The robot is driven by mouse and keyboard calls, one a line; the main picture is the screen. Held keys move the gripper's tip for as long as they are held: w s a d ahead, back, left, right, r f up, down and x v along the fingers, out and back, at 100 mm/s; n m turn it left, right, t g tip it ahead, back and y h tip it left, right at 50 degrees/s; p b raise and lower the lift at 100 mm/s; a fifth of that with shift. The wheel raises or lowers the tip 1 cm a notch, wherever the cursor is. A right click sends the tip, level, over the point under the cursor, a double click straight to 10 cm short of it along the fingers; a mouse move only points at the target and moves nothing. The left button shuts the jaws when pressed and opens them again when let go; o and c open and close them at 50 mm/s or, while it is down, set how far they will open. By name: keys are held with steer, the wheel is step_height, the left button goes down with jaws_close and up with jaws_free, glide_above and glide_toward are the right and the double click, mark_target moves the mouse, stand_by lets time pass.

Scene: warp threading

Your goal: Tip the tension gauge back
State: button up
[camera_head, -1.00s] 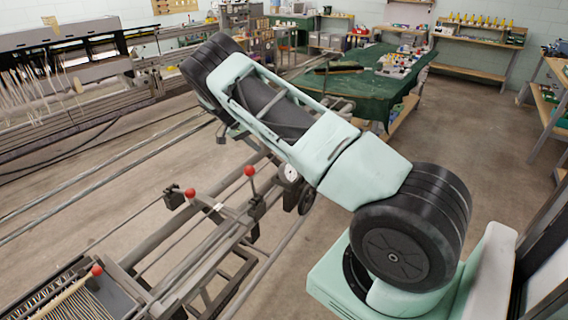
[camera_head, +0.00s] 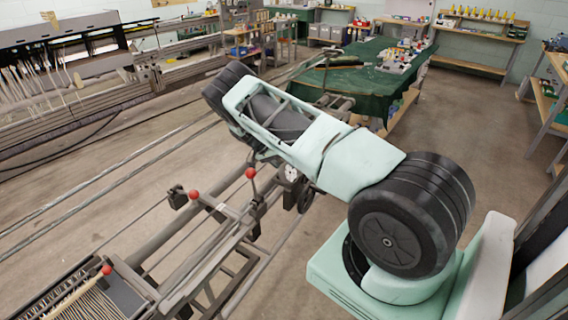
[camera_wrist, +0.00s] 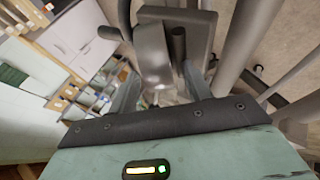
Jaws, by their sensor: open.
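A small round white dial, which looks like the tension gauge (camera_head: 290,173), sits upright on the loom frame just below my forearm in the head view. My arm crosses above it, and its far end hides my gripper there. In the wrist view my gripper (camera_wrist: 160,82) has its two fingers apart. A grey metal block (camera_wrist: 203,22) with a curved plate and a dark rod shows at and beyond the fingertips. I cannot tell whether this is part of the gauge or whether the fingers touch it.
Levers with red knobs (camera_head: 250,173) stand on the loom frame left of the dial. Long rails run across the floor to the left. A table with a green cloth (camera_head: 345,84) stands behind my arm. Open floor (camera_head: 465,130) lies to the right.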

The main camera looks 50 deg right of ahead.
steer(key=c, duration=1)
steer(key=shift+o, duration=0.2)
steer(key=b, duration=0.3)
steer(key=shift+w+f+g+b, duration=0.25)
steer(key=shift+f+g+b, duration=0.05)
steer(key=shift+f+b, duration=0.1)
steer(key=g+b, duration=0.1)
steer(key=b, duration=0.4)
steer(key=w+n+g+h+b, duration=0.1)
steer(key=g+b, duration=0.1)
steer(key=b, duration=0.4)
steer(key=shift+w+a, duration=0.1)
steer(key=shift+w+r+g+b, duration=0.1)
steer(key=shift+g+b, duration=0.2)
steer(key=shift+b, duration=0.45)
steer(key=shift+r, duration=0.2)
steer(key=o, duration=1)
steer(key=shift+a, duration=0.1)
steer(key=shift+c, duration=0.2)
